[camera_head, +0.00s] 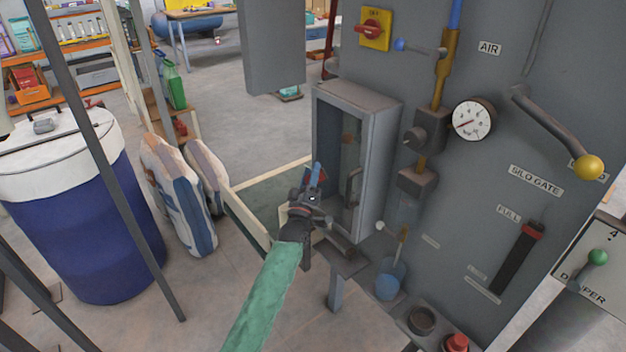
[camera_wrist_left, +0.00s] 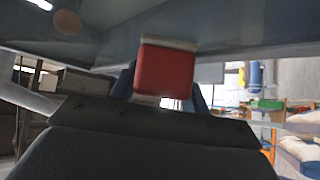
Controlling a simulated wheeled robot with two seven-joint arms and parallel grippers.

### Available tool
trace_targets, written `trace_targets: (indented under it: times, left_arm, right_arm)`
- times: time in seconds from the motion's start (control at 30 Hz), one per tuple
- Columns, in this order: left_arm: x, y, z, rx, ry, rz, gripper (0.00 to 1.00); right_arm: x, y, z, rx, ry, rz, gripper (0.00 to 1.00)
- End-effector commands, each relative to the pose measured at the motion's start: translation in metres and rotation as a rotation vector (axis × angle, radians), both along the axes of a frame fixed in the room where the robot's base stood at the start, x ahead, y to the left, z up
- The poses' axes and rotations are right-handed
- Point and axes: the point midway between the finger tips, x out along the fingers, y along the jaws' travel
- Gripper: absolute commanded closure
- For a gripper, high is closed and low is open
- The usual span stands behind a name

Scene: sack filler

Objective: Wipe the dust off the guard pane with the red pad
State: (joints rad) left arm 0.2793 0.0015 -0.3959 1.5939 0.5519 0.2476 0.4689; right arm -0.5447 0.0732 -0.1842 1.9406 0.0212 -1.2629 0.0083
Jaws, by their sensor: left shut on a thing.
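The guard pane (camera_head: 350,125) sits in a grey box-like frame on the machine front, with a handle low on its right. A small brownish patch (camera_head: 348,139) shows on it. My left gripper (camera_head: 313,185) is in front of the frame's lower left, shut on the red pad (camera_wrist_left: 165,72). In the head view the gripper mostly hides the pad. In the left wrist view the pad's pale front edge is close to a grey surface above; I cannot tell if they touch. A brown round patch (camera_wrist_left: 68,22) shows on that surface at upper left. My right gripper is not in view.
A silo gate lever with a yellow knob (camera_head: 587,167) and a gauge (camera_head: 473,119) are on the panel to the right. A blue drum (camera_head: 85,230) and filled sacks (camera_head: 180,195) stand at left. A pale rail (camera_head: 246,217) runs just left of my gripper.

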Motion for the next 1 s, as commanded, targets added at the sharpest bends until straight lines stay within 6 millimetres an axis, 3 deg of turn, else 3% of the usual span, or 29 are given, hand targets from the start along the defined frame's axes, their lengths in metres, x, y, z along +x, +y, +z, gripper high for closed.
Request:
trace_targets:
  times: [0.37,1.0]
  left_arm:
    - [0.002,0.009,0.002,0.002,-0.002,0.01,0.91]
    - [-0.028,0.046,0.002,0.002,-0.003,0.007,0.91]
  right_arm:
    - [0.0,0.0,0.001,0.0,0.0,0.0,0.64]
    - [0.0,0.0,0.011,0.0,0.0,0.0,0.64]
